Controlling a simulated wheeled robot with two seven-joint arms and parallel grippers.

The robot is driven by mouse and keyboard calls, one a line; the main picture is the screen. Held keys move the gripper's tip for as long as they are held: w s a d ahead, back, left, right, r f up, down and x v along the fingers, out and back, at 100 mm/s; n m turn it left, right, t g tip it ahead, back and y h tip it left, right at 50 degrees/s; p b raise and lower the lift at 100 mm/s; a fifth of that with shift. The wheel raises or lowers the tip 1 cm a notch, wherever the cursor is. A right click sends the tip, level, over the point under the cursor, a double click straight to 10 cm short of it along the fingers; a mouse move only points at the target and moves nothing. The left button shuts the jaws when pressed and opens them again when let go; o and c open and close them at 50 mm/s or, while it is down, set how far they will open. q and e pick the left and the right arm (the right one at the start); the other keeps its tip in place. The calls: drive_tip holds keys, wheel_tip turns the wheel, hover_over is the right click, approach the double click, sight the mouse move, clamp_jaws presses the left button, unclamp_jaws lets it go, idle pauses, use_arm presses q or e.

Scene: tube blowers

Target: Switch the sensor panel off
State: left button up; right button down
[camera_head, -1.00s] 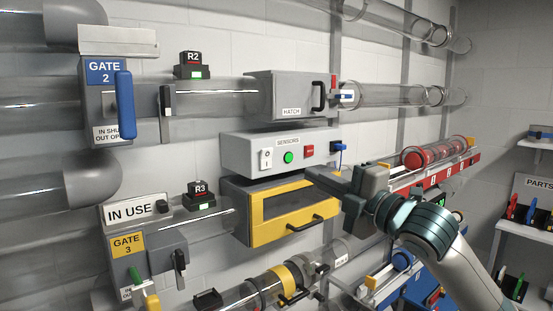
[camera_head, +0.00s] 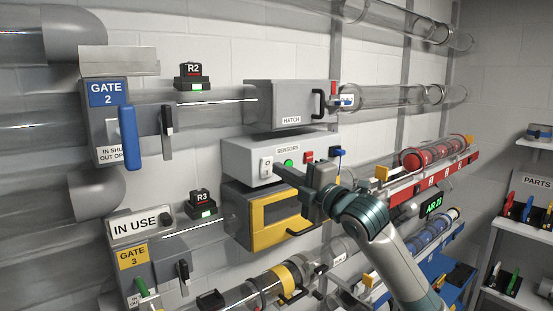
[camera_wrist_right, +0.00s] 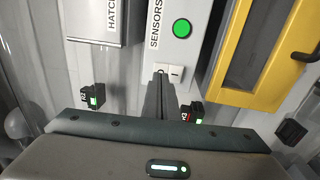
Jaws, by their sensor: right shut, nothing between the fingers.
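The sensor panel (camera_head: 235,160) is a light grey box labelled SENSORS on the wall. My left gripper is out of view.
The grey hatch box (camera_head: 290,103) is just above the panel. A yellow-framed box (camera_head: 262,228) with a black handle is just below. Gate levers stand further left.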

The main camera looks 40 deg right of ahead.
sight(267, 168)
drive_tip(key=shift+w+r+p, duration=0.3)
drive_tip(key=shift+w+p, duration=0.1)
drive_tip(key=shift+w, duration=0.5)
drive_tip(key=shift+w+f, duration=0.15)
drive_tip(key=shift+w, duration=0.25)
drive_tip(key=shift+w+r, duration=0.15)
drive_tip(key=shift+r, duration=0.05)
drive_tip(key=shift+f, duration=0.1)
